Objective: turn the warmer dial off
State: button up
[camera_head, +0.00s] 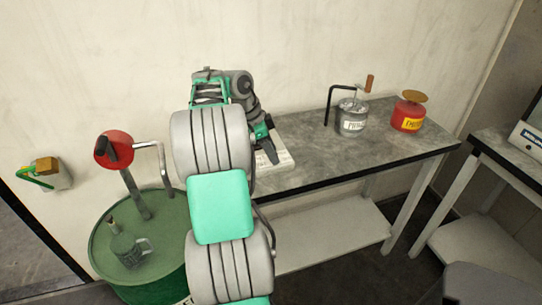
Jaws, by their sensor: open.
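I cannot make out a warmer dial in the head view. A white boxy device (527,137) with a label is cut off by the right edge; I cannot tell if it is the warmer, and no dial shows on it. My arm rises through the middle of the picture and bends over the grey bench. My gripper (268,152) points down over a white flat item (286,161) with dark marks on the bench. The gripper is small here and partly hidden by my arm. It is open and I see nothing held in it.
The grey bench (330,158) carries a metal pot (352,122) with a crank and a red can (407,119). A green drum (112,226) with a red-headed pump (115,149) and an oil can (127,249) stands left. The bench's middle is clear. A second table (500,150) stands right.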

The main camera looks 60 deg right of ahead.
jog(key=shift+c, duration=0.3)
grip_shut()
jog(key=shift+a, duration=0.25)
jog(key=shift+d+f, duration=0.1)
jog(key=shift+d, duration=0.05)
